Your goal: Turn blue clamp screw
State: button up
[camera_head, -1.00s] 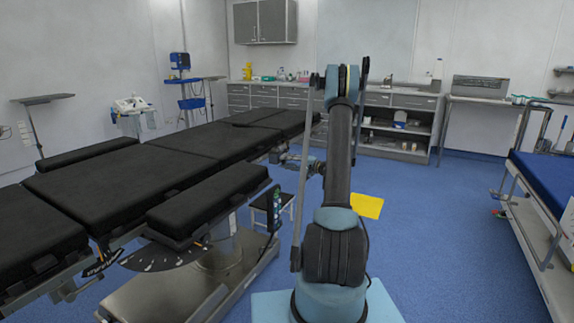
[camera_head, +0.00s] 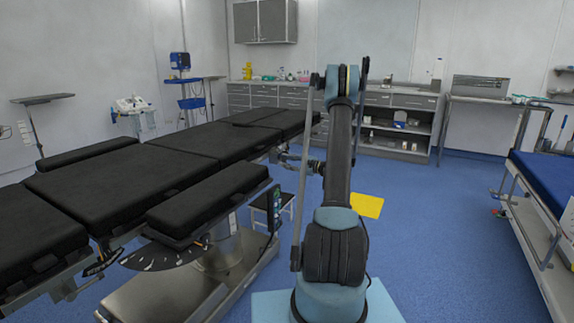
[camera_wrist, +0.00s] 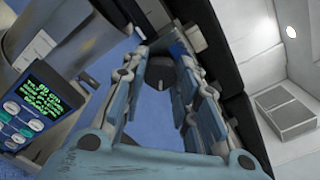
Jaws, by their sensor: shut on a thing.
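My gripper (camera_wrist: 164,66) reaches in beside the operating table (camera_head: 190,140), and its fingers frame a dark rounded piece (camera_wrist: 160,75) in the wrist view. A small patch of deep blue (camera_wrist: 178,48), which looks like part of the blue clamp screw, shows by the right fingertip. My gripper is shut on the screw, though the fingers hide most of it and its turn angle cannot be read. In the head view my gripper (camera_head: 290,160) is small at the table's right side, and the screw cannot be made out.
A control panel with green text (camera_wrist: 48,98) is close on the left in the wrist view. Black table padding (camera_wrist: 215,60) runs close on the right. In the head view a stool (camera_head: 262,200) stands under the table edge, and a blue-topped trolley (camera_head: 545,180) stands far right.

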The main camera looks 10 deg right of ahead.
jog(key=shift+s+a+f+m, duration=0.1)
jog(key=shift+s+m, duration=0.05)
jog(key=shift+m, duration=3.6)
jog(key=shift+s+a+f+m, duration=0.1)
jog(key=shift+m, duration=3.65)
jog(key=shift+r, duration=0.1)
jog(key=o, duration=1.1)
jog(key=shift+w, duration=0.1)
jog(key=shift+c, duration=0.2)
jog(key=shift+d, duration=0.15)
jog(key=v, duration=1.2)
